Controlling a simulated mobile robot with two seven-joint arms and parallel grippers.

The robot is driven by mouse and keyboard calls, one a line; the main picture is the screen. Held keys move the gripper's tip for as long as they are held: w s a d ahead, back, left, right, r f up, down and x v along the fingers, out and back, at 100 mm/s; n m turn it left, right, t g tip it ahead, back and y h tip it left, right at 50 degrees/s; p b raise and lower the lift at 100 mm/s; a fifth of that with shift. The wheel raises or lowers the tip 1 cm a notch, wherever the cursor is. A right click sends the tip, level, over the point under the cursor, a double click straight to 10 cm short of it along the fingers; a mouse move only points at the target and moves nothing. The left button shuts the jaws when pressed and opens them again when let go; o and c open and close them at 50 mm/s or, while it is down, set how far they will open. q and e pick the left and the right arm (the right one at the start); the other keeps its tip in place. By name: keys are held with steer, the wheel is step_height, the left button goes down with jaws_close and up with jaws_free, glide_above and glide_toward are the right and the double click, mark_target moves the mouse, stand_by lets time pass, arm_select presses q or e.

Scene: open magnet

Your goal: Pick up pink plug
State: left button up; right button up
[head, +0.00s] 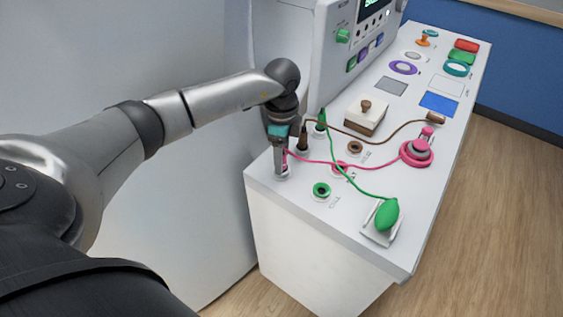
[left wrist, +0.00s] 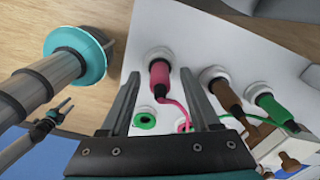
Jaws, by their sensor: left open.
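The pink plug (left wrist: 159,78) stands in a white socket near the front left corner of the white counter (head: 264,171). Its pink cable runs right to a pink round piece (head: 416,152). In the head view the plug (head: 285,163) is mostly hidden by my left gripper (head: 281,165), which points down over it. In the left wrist view my left gripper (left wrist: 160,96) is open, with one finger on each side of the plug; I cannot tell whether either finger touches it.
A brown plug (head: 303,138) and a green plug (head: 320,121) stand close to the right of the pink one. Empty green (head: 321,190) and brown (head: 355,147) sockets lie nearby. A green bulb (head: 387,214) sits at the front right. A grey machine (head: 340,60) stands behind.

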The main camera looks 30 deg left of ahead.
arm_select(q)
jaws_close()
stand_by(0.5)
